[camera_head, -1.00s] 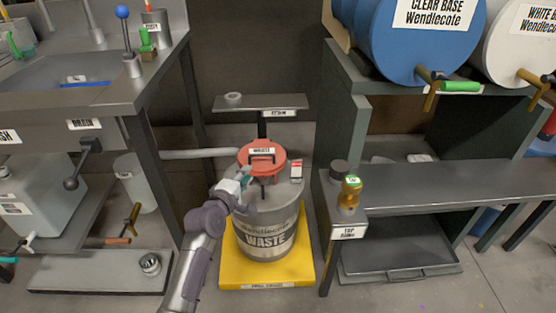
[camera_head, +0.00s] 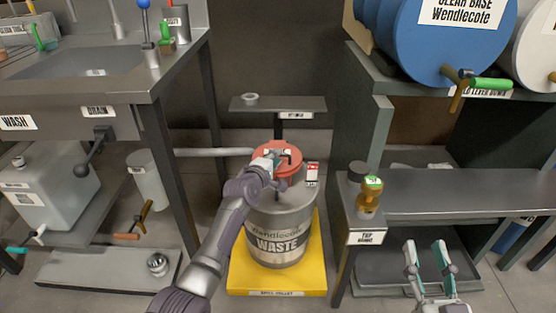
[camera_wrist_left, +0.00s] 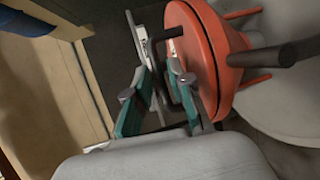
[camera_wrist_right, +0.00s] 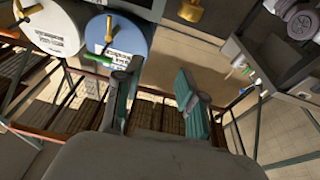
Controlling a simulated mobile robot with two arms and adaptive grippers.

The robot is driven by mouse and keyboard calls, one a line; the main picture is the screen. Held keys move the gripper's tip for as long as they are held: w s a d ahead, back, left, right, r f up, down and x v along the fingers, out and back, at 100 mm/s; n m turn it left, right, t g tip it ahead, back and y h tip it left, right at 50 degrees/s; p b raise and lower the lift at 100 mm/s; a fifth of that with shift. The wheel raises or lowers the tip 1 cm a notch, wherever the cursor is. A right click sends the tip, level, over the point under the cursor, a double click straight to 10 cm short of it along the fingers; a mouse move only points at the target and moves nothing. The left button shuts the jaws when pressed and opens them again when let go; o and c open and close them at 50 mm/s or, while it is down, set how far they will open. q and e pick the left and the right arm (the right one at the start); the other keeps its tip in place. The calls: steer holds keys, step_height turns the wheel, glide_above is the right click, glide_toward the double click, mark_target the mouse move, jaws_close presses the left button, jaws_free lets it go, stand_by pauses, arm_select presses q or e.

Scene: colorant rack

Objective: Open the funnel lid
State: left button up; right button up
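My right gripper (camera_head: 427,246) is open and empty at the lower right, away from the drum.
The drum stands on a yellow pallet (camera_head: 240,276). A small shelf (camera_head: 300,104) is behind it. Blue and white drums sit above.

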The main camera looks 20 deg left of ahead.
arm_select(q)
steer(key=shift+b+x, duration=0.4)
steer(key=shift+x, duration=0.6)
arm_select(e)
steer(key=r+t, duration=0.1)
steer(key=s+r+t, duration=0.1)
steer(key=r, duration=0.1)
steer(key=r+y, duration=0.1)
steer(key=shift+s+a+r+t, duration=0.15)
steer(key=shift+s+t, duration=0.1)
steer(key=shift+t, duration=0.15)
arm_select(q)
steer(key=shift+c, duration=0.2)
jaws_close()
